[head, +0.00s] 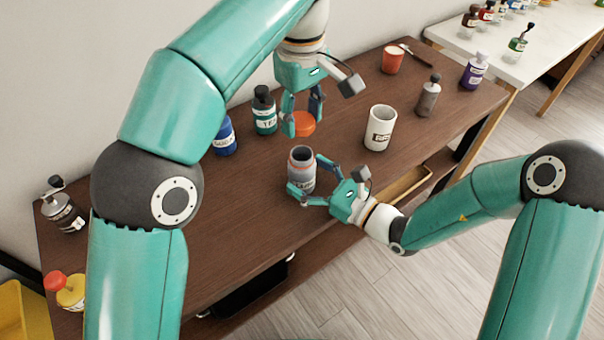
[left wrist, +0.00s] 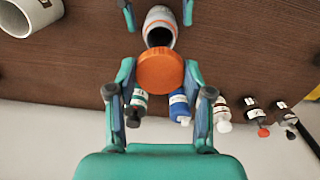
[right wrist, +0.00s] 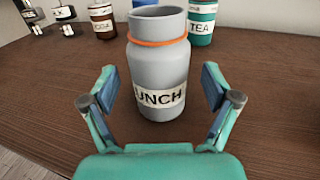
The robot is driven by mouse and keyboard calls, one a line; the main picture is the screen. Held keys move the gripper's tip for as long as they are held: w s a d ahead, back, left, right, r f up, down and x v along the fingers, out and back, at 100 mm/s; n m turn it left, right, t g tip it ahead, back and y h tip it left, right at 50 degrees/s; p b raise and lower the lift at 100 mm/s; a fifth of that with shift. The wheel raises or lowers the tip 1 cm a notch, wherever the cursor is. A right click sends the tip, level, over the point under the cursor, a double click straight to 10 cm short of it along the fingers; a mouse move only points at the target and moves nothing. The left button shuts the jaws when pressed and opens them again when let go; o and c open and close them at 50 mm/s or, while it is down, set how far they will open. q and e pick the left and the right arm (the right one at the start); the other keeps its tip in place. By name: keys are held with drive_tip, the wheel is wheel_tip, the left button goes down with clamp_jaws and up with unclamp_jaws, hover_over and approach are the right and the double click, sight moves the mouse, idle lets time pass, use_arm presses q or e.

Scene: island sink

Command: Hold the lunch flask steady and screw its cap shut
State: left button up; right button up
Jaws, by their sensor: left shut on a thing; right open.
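The grey lunch flask (head: 301,172) stands upright and uncapped on the brown table. In the right wrist view the flask (right wrist: 157,62) shows an orange ring at its neck and a white label reading "UNCH". My right gripper (head: 312,178) is open, its fingers on either side of the flask and apart from it. My left gripper (head: 302,118) is shut on the orange cap (head: 305,124), held above the table behind the flask. In the left wrist view the cap (left wrist: 160,71) sits between the fingers, with the open flask mouth (left wrist: 160,36) beyond it.
A white mug (head: 380,128) stands right of the flask. A teal tea bottle (head: 265,112) and a blue bottle (head: 224,136) stand behind and left.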

drive_tip(key=shift+w+a, duration=0.35)
drive_tip(key=shift+a, duration=0.15)
clamp_jaws()
use_arm(q)
drive_tip(key=shift+s+d+f, duration=0.1)
drive_tip(key=shift+f, duration=2.35)
